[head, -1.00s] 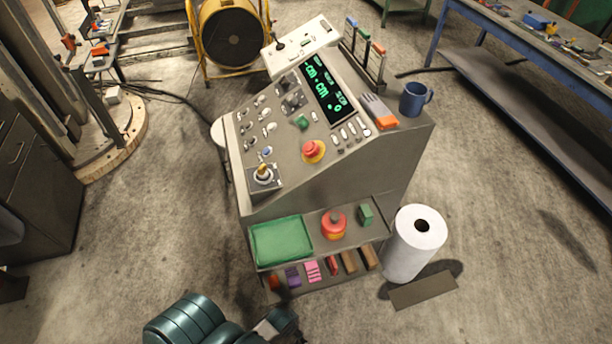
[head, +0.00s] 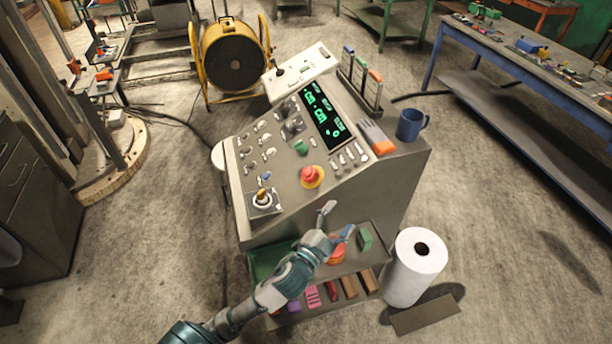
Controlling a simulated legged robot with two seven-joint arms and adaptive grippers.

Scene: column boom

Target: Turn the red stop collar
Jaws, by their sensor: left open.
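A red mushroom-shaped stop button (head: 311,174) with a yellow ring around its base sits on the sloping panel of the grey console (head: 400,190). It is uncovered, and its turn angle cannot be told. My left gripper (head: 337,221) is open and in front of the console, lower in the picture than the red stop. Its fingers point up toward the panel and appear apart from the stop. A red and orange round object (head: 337,256) on the shelf below is partly hidden by my left gripper. My right gripper is not in view.
A joystick (head: 263,198), switches and a green-lit display (head: 323,112) share the panel. Below are a green tray (head: 265,262) and a green block (head: 364,239). A white roll (head: 415,267) stands beside the console.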

